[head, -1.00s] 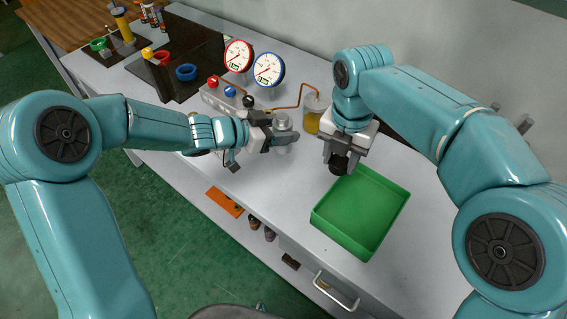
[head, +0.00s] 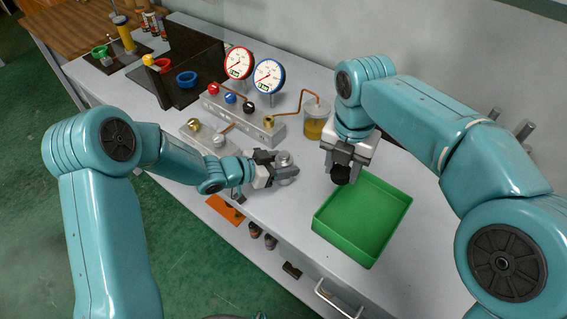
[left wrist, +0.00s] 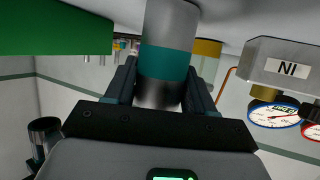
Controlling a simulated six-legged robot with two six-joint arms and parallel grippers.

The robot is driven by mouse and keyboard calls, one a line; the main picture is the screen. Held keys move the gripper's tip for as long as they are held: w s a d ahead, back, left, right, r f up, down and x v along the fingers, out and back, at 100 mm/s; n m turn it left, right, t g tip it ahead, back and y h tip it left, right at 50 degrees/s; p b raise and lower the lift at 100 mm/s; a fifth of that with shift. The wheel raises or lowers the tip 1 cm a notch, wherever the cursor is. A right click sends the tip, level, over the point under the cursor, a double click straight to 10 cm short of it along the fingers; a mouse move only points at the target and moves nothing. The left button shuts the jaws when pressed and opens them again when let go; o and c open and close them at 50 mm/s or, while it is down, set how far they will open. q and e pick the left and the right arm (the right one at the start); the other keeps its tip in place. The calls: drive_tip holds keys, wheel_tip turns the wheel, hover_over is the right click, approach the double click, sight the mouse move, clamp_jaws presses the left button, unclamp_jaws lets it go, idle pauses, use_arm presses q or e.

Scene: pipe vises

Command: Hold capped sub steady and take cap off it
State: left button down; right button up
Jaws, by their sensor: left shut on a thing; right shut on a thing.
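My left gripper (head: 284,174) is shut on the sub (head: 284,158), a grey cylinder. In the left wrist view, the sub (left wrist: 167,65) sits between the fingers, with a teal band around it and a shiny metal end. My right gripper (head: 342,166) is shut on a dark round piece (head: 340,176) near the back left corner of the green tray. The piece could be the cap; I cannot tell for sure. The two grippers are apart, and the sub and dark piece do not touch.
The open green tray (head: 318,226) looks empty. Behind the left gripper stand a grey valve block (head: 262,132), a red gauge (head: 238,62), a blue gauge (head: 269,75) and a clear jar (head: 315,125) with yellow liquid. Bare bench lies in front of the sub.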

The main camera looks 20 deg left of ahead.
use_arm(q)
drive_tip(key=shift+f, duration=0.15)
drive_tip(key=shift+c, duration=1.9)
unclamp_jaws()
drive_tip(key=shift+w+a+f, duration=0.1)
drive_tip(key=shift+r, duration=0.4)
drive_tip(key=v, duration=1.2)
